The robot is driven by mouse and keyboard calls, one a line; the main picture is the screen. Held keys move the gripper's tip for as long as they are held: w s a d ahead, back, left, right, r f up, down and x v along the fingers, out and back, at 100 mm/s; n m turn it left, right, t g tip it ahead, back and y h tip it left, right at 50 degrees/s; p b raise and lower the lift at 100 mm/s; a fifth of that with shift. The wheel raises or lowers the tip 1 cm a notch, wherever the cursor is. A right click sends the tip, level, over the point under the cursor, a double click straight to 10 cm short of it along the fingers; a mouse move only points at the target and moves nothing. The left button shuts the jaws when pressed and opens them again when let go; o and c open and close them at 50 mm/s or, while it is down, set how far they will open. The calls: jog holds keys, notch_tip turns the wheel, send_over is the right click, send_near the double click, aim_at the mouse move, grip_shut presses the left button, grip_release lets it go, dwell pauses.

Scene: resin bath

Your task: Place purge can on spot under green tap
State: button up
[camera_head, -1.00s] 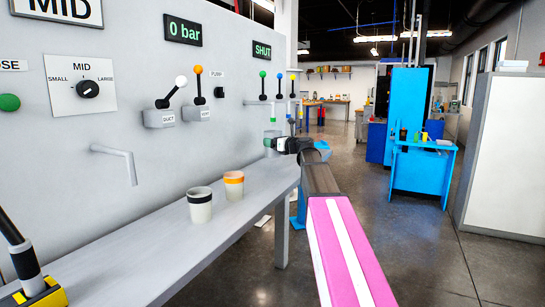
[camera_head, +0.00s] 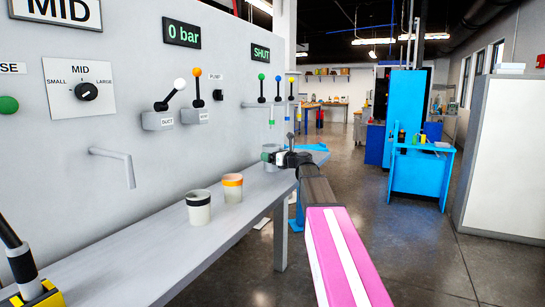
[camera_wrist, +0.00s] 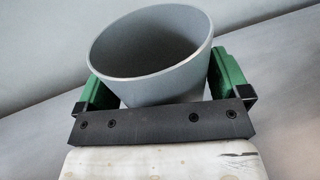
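The purge can, a plain grey cup, is between the two green fingers of my gripper (camera_head: 275,158). In the wrist view the can (camera_wrist: 160,88) is open at the top, and a finger lies against each side. In the head view the can (camera_head: 268,150) is upright at the far end of the grey bench (camera_head: 165,245), below the green-knobbed lever (camera_head: 262,77) and near a thin nozzle with a green tip (camera_head: 271,122). I cannot tell whether its base touches the bench. The spot under the tap is not visible.
A black-banded cup (camera_head: 199,212) and an orange-banded cup (camera_head: 232,192) stand on the nearer bench. A bare grey spout (camera_head: 120,155) sticks out of the wall panel. Blue-knobbed and yellow-knobbed levers are right of the green one. The floor to the right is open.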

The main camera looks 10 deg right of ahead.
jog(key=shift+s+r, duration=0.1)
jog(key=shift+r, duration=0.05)
jog(key=v, duration=1.2)
dwell(0.4)
